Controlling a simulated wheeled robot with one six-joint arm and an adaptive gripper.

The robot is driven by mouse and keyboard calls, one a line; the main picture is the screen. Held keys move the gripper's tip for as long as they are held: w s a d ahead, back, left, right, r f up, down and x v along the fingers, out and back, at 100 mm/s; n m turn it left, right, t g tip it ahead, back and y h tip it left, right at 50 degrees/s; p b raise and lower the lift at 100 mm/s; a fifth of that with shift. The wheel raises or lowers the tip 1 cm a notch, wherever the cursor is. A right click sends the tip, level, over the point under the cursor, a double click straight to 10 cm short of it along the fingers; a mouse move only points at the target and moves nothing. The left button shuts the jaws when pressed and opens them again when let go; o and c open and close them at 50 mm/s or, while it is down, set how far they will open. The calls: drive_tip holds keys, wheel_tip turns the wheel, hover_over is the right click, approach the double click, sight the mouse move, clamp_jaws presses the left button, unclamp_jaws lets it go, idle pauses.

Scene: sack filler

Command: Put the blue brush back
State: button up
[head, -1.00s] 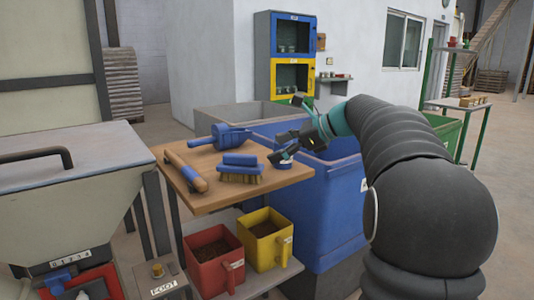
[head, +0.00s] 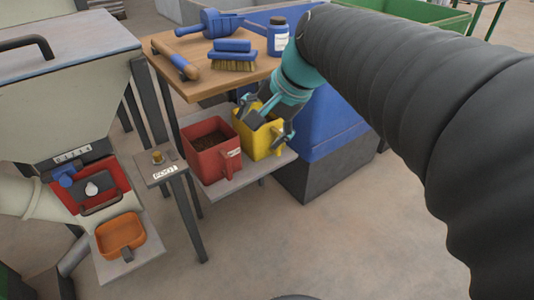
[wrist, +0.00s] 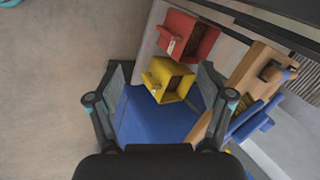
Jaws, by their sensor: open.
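The blue brush (head: 233,62), with a blue back and tan bristles, lies near the front edge of the wooden tabletop (head: 212,86). My gripper (head: 267,122) is open and empty, below the tabletop's right front corner and in front of the yellow scoop bin (head: 256,146). It is apart from the brush, lower and to its right.
A wooden roller-like tool (head: 178,62), a blue scoop (head: 215,24) and a blue jar (head: 278,36) share the tabletop. A red bin (head: 210,150) stands on the lower shelf. A large blue bin (head: 335,125) is close on the right. The floor in front is clear.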

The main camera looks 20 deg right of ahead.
drive_tip(key=s+d+f+n+h, duration=0.1)
drive_tip(key=s+f+n+h, duration=0.2)
drive_tip(key=s+f+n, duration=0.6)
drive_tip(key=shift+s+n+t, duration=0.3)
drive_tip(key=shift+s, duration=1.15)
drive_tip(key=shift+f, duration=0.1)
